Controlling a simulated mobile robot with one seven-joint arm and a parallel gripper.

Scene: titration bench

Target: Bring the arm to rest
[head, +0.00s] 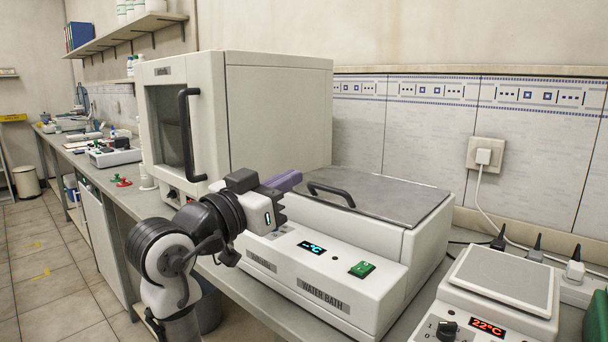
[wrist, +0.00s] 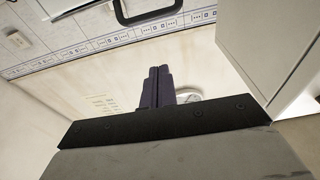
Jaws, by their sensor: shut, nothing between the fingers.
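My gripper (head: 285,181) is in front of the white water bath (head: 330,305), near its left end and close to the oven's right lower corner in the head view. Its purple fingers are together, with nothing between them. In the wrist view the shut fingers (wrist: 160,86) point toward the tiled wall and the wall above it. My arm reaches in from the lower left of the head view. Whether the gripper touches the water bath cannot be told.
A white oven (head: 275,110) with a black door handle stands behind my arm. The water bath lid (head: 385,198) is closed. A hotplate (head: 500,285) reading 22°C stands at the right, near a plug socket (head: 485,154).

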